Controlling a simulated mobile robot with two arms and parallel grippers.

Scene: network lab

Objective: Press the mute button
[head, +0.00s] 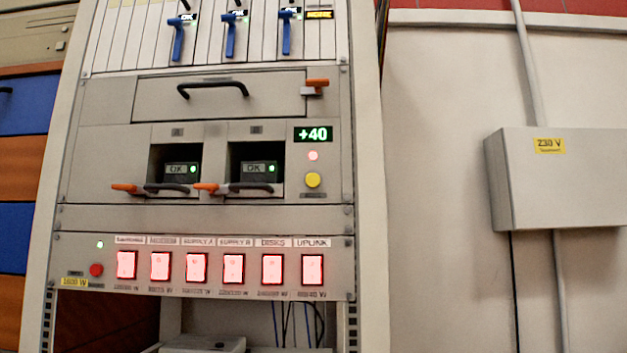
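A round yellow button (313,180) sits on the right of the rack's middle panel, with a small dark label under it that is too blurred to read. I cannot read which button is marked mute. Neither of my grippers is in view.
Several lit red rocker switches (234,268) line the lower panel. Orange levers (206,187) and dark handles (213,90) stick out above. Blue levers (230,35) are at the top. A grey 230 V box (555,185) hangs on the wall at right.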

